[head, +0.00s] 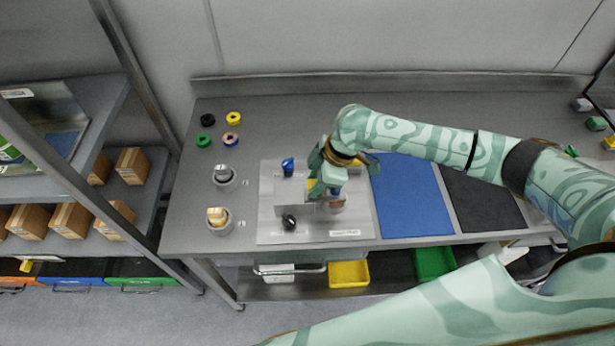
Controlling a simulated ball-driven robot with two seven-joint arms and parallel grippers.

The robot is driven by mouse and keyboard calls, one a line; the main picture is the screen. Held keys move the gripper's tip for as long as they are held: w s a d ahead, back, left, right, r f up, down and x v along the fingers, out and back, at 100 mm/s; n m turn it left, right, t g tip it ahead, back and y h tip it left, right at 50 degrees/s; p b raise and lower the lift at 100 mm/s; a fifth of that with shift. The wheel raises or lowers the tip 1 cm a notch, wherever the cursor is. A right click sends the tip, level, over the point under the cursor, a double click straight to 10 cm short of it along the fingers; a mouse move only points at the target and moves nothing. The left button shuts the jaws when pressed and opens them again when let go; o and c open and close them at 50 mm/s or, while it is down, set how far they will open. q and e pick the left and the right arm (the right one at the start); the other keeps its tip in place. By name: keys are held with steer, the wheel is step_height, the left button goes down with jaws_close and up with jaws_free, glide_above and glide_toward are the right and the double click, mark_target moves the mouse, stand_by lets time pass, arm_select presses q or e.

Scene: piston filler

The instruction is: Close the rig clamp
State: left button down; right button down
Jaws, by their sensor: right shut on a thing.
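The rig (268,225) is a light metal plate with a block on it, standing on the steel bench. A blue handle (288,166) stands up at its back left, and a black knob (289,221) sits at its front. My right gripper (325,186) is over the middle of the rig, pointing down, and is shut on a part of the rig. The hand hides most of that part, so I cannot tell its shape or the clamp's position. My left gripper is not in view.
A blue mat (410,198) and a black mat (482,203) lie right of the rig. Two holders with fittings (223,176) and several coloured rings (204,140) stand to the left. A shelf with cardboard boxes (132,165) is at the far left.

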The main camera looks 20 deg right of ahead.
steer(key=shift+d, duration=0.1)
steer(key=c, duration=1.3)
jaws_free()
steer(key=shift+o, duration=1.1)
steer(key=shift+s+d, duration=0.1)
steer(key=shift+d, duration=0.05)
steer(key=shift+r, duration=0.1)
steer(key=shift+r, duration=0.25)
steer(key=p+v, duration=0.3)
steer(key=v, duration=1.2)
steer(key=shift+d+r+p, duration=0.2)
steer(key=shift+r+p, duration=0.1)
steer(key=shift+p, duration=0.05)
steer(key=shift+s, duration=0.15)
